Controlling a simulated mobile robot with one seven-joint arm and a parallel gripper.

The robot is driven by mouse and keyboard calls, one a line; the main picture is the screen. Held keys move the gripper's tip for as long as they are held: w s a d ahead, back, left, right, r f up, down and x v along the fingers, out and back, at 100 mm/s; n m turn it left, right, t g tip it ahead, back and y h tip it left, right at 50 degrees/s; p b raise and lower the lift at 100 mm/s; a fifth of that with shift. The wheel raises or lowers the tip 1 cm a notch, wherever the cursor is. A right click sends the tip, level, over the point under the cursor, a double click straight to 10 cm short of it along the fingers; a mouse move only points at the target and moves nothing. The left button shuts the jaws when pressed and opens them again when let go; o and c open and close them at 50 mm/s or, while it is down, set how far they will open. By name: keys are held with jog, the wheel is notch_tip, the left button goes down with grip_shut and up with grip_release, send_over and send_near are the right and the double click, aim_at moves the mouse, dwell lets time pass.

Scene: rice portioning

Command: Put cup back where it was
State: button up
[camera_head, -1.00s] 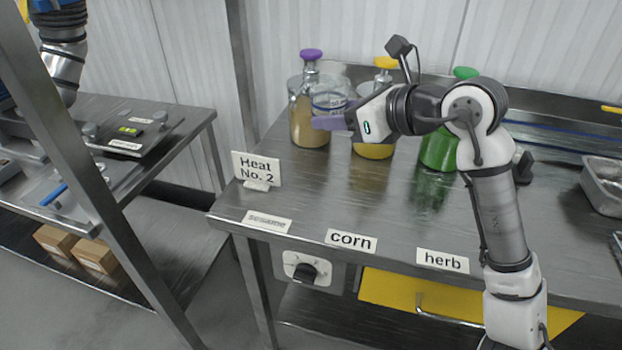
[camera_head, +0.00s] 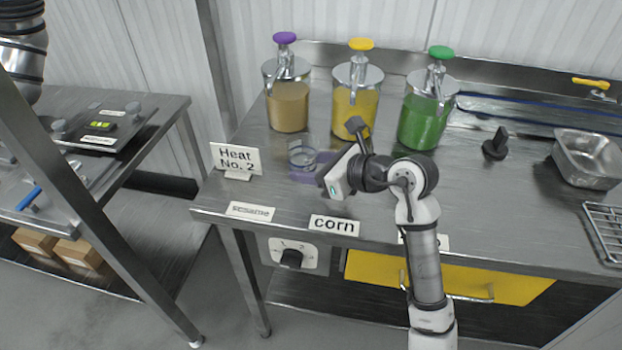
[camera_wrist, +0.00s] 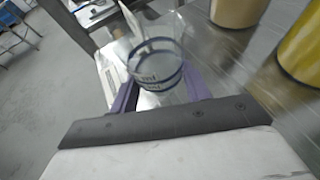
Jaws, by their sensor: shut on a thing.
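A clear cup (camera_head: 302,156) with blue bands is between the purple fingers of my gripper (camera_head: 308,166). The cup also shows in the wrist view (camera_wrist: 157,68), where the purple fingers (camera_wrist: 160,98) close on it from both sides. In the head view it is in front of the brown-filled dispenser, behind the sesame label. I cannot tell whether its base touches the table (camera_head: 265,185).
Three pump dispensers stand behind: purple-topped brown (camera_head: 288,105), yellow-topped (camera_head: 352,103) and green-topped (camera_head: 424,118). A Heat No. 2 sign (camera_head: 237,160) is left of the cup. Sesame (camera_head: 250,211) and corn (camera_head: 334,226) labels line the front edge. A metal pan (camera_head: 588,158) sits at right.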

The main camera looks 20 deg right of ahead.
aim_at(311, 192)
notch_tip(311, 192, down, 4)
jog(key=shift+f+p, duration=0.15)
jog(key=shift+p, duration=0.15)
jog(key=shift+f, duration=0.2)
jog(key=shift+f+b, duration=0.2)
jog(key=shift+b, duration=0.15)
jog(key=o, duration=1.1)
jog(key=shift+r, duration=0.1)
jog(key=shift+r, duration=0.1)
